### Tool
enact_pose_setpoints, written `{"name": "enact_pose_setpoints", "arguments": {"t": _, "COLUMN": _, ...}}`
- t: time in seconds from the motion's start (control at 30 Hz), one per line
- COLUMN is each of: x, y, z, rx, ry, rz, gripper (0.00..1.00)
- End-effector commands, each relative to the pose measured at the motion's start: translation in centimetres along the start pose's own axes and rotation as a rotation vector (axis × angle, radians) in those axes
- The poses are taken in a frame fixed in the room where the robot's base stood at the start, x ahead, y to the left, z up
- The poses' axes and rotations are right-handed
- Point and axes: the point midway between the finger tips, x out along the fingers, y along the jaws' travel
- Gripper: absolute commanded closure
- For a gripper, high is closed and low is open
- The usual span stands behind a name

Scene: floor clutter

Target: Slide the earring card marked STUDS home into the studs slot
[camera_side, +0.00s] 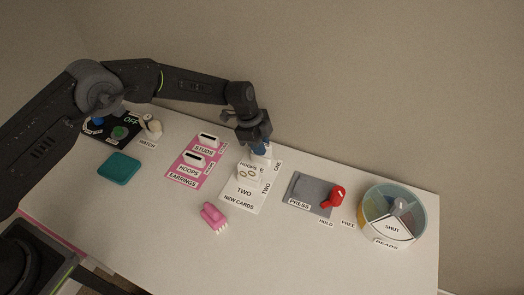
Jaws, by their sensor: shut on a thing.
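My gripper (260,151) points down over the back of the white new-cards mat (242,203), by the label ONE. It is shut on a pale card (263,158); the fingers hide most of it and I cannot read its marking. A card marked HOOPS (249,173) with two ring shapes stands just in front, at the place marked TWO. The studs slot (208,139) is a dark slit in a white block at the back of the pink earrings mat (181,174), left of my gripper. The hoops slot (194,158) is in front of it. Both slots look empty.
A pink clip (213,216) lies in front of the mats. A grey press with a red handle (334,196) and a round bead tray (393,215) stand on the right. A teal block (119,168), a dark panel with knobs (112,128) and a watch (151,126) are left.

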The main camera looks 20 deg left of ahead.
Motion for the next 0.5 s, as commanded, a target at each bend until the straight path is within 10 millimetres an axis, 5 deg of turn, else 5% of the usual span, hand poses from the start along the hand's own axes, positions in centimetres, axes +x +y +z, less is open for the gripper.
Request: {"name": "enact_pose_setpoints", "arguments": {"t": 0.5, "x": -0.45, "y": -0.02, "z": -0.14, "rx": 0.000, "ry": 0.000, "rz": -0.001, "gripper": 1.00}}
